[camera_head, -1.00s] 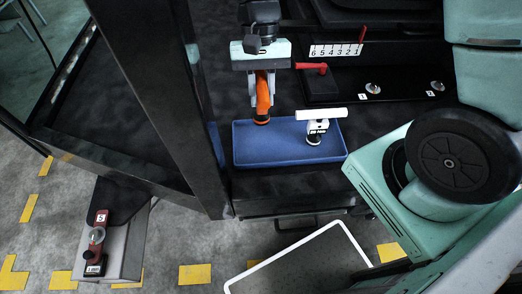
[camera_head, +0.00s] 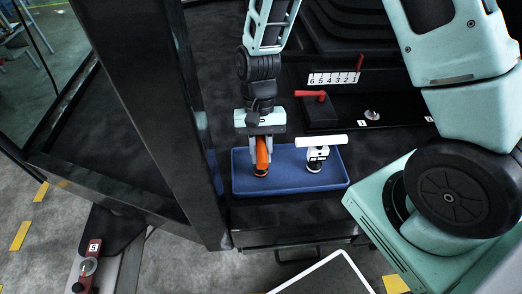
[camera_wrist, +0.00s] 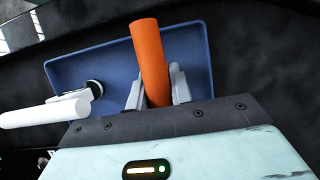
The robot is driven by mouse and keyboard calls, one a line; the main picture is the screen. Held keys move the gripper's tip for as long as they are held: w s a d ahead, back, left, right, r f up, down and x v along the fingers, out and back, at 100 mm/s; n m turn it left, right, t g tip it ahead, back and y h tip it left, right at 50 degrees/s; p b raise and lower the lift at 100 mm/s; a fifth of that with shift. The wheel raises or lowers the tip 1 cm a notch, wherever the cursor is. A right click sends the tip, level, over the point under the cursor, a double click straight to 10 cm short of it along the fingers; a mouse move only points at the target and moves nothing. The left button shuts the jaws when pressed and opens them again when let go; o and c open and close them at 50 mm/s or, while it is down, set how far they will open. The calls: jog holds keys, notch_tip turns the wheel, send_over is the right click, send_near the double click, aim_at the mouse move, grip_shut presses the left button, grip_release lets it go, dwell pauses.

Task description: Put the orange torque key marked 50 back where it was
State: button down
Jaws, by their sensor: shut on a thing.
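The orange torque key (camera_head: 262,155) is upright in my gripper (camera_head: 261,146), its lower end at the left part of the blue tray (camera_head: 240,183). In the wrist view the orange key (camera_wrist: 149,60) stands between the two grey fingers of my gripper (camera_wrist: 158,92), which are shut on it. The blue tray (camera_wrist: 68,72) lies behind and below it there. I cannot tell whether the key touches the tray floor. No mark 50 is readable on the key.
A white T-handled key (camera_head: 318,153) stands in the tray to the right of the orange one. Behind are a red lever (camera_head: 312,95) on a black block and a number strip (camera_head: 334,78). A dark post (camera_head: 170,110) rises left of the tray.

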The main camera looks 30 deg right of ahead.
jog(key=shift+f, duration=0.1)
jog(key=c, duration=1.3)
grip_release()
jog(key=shift+o, duration=0.2)
jog(key=p+v, duration=0.1)
jog(key=v, duration=1.1)
jog(key=shift+w, duration=0.1)
jog(key=s+d+r+n+t+h, duration=0.2)
jog(key=s+d+r+n+t, duration=0.25)
jog(key=d+t, duration=0.4)
jog(key=s+a+r+n+g+p, duration=0.2)
jog(key=s+a+r+n+p, duration=0.1)
jog(key=a, duration=0.5)
jog(key=s+a+r+n+g+p, duration=0.2)
jog(key=s+a+r+n+p, duration=0.2)
jog(key=s+a+r, duration=0.3)
jog(key=s+a, duration=0.1)
jog(key=s, duration=0.2)
jog(key=shift+a+r+y+p, duration=0.15)
jog(key=shift+r+y+p, duration=0.15)
jog(key=shift+y+p, duration=0.1)
